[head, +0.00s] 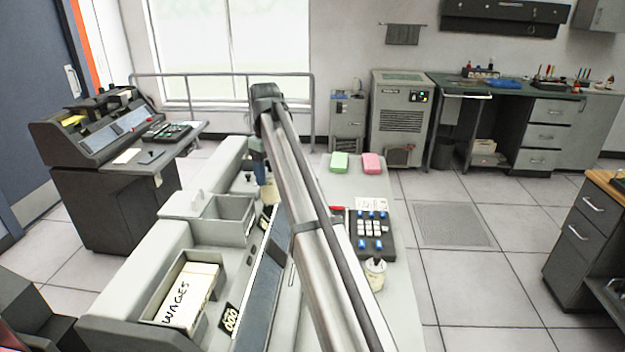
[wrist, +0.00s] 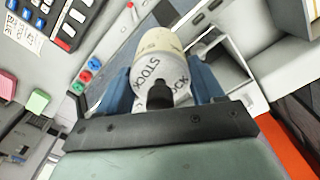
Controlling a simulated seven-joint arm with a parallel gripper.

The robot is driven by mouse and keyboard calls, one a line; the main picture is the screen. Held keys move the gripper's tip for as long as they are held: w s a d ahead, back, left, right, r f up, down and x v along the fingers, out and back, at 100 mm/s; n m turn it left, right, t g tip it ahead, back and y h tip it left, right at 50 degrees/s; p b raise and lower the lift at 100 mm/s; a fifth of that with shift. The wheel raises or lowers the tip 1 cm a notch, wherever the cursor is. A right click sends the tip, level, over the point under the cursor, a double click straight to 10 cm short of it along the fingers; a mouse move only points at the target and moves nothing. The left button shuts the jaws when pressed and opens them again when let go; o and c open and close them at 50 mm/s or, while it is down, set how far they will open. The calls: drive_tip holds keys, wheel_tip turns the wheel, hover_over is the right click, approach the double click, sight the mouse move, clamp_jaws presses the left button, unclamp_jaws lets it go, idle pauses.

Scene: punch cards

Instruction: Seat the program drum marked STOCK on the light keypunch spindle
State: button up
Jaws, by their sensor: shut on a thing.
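The cream and white drum marked STOCK (wrist: 150,62) sits between the blue fingers of my gripper (wrist: 163,86) in the wrist view. My gripper is shut on it. In the head view, my arm hides most of the gripper, and a small cream part of the drum (head: 268,192) shows beside the arm. The light keypunch (head: 140,265) runs under my arm, and the gripper is over its far part. A small pale upright piece (head: 197,196) stands on its top; I cannot tell whether it is the spindle.
A tray of cards marked WAGES (head: 180,296) sits on the light keypunch. The dark keypunch (head: 105,125) stands at left. Open floor lies at right.

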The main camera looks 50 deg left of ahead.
drive_tip(key=s+a+n, duration=0.2)
drive_tip(key=s+a, duration=0.4)
drive_tip(key=s, duration=0.5)
drive_tip(key=shift+a+f, duration=0.15)
drive_tip(key=shift+a, duration=0.2)
drive_tip(key=shift+f, duration=5.2)
idle(1.3)
